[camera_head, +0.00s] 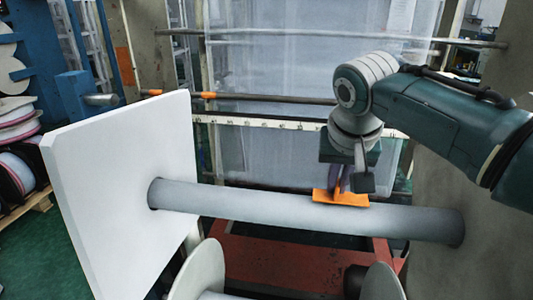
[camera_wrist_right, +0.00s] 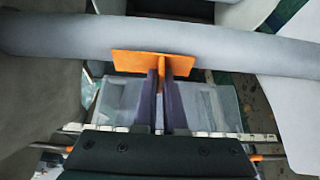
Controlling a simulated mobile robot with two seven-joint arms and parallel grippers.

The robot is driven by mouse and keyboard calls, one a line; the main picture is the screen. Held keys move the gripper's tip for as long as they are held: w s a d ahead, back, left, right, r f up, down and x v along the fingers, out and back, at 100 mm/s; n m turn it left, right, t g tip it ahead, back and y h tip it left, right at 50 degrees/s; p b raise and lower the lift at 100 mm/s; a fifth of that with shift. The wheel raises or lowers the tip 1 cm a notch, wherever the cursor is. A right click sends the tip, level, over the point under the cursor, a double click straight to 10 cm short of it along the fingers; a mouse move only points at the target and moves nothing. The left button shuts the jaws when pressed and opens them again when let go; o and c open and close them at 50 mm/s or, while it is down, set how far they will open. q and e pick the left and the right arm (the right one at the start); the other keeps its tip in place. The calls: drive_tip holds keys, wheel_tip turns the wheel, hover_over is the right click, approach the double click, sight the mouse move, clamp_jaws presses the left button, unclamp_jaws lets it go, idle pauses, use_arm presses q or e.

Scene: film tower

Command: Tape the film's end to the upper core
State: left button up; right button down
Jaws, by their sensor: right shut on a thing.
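The upper core (camera_head: 250,206) is a grey roll lying across the head view between a white panel and a grey wall. It also crosses the top of the right wrist view (camera_wrist_right: 80,35). An orange piece with a flat plate and an upright grip, seemingly the tape (camera_head: 325,196), lies against the core right of its middle. My right gripper (camera_head: 342,185) is shut on the tape's grip from above. In the right wrist view the two dark fingers (camera_wrist_right: 162,100) pinch the orange grip (camera_wrist_right: 160,75). The film (camera_head: 290,65) seems to be the translucent sheet hanging behind. Its end cannot be made out. My left gripper is out of view.
The white panel (camera_head: 130,190) stands at the core's left end, the grey wall (camera_head: 430,190) at its right. A horizontal bar (camera_head: 270,98) and a pale rail run behind. Pale discs (camera_head: 200,272) stand below in front. Reels (camera_head: 15,165) sit at far left.

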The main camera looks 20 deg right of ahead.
drive_tip(key=shift+f+b, duration=0.4)
drive_tip(key=shift+f, duration=0.15)
idle(0.5)
idle(0.6)
drive_tip(key=c, duration=0.9)
unclamp_jaws()
